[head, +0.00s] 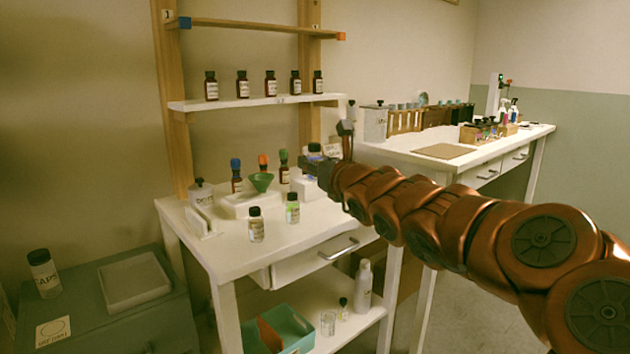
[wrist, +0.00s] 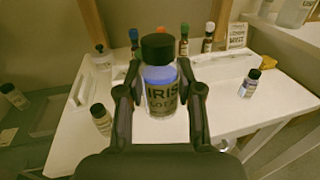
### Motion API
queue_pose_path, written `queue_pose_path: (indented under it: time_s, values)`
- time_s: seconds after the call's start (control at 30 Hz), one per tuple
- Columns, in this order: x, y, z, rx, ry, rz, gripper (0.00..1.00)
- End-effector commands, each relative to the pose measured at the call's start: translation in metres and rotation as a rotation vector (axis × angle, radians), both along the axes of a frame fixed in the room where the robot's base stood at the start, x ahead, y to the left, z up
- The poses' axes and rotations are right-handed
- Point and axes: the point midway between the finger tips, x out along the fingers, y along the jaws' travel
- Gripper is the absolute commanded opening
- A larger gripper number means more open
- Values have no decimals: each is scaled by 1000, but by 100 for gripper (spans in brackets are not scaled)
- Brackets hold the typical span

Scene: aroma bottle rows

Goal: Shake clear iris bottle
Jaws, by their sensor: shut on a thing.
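My gripper (wrist: 160,88) is shut on a clear bottle (wrist: 160,104) with a black cap and a label reading IRIS. The bottle sits between the two fingers, cap up and about upright in the wrist view. In the head view, my gripper (head: 322,170) is above the right part of the white table (head: 230,254), with the held bottle (head: 314,150) partly hidden by the gripper. Two other clear bottles with black caps stand on the table, one nearer the front (head: 256,228) and one with a greenish label (head: 292,210).
Brown bottles with coloured caps (head: 236,176) stand behind a green funnel (head: 262,182) on a white stand. Several brown bottles (head: 242,86) line the shelf above. A second white table (head: 500,142) with racks stands at right. The table's front has free room.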

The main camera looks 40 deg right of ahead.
Motion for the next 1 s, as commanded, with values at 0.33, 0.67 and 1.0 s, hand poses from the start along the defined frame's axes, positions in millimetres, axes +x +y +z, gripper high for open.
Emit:
queue_pose_path:
  time_s: [0.33,0.67,1.0]
  values:
    - [-1,0,25,1,-1,-1,0]
    - [-1,-2,-10,3,7,-4,0]
    - [0,0,-35,1,0,-1,0]
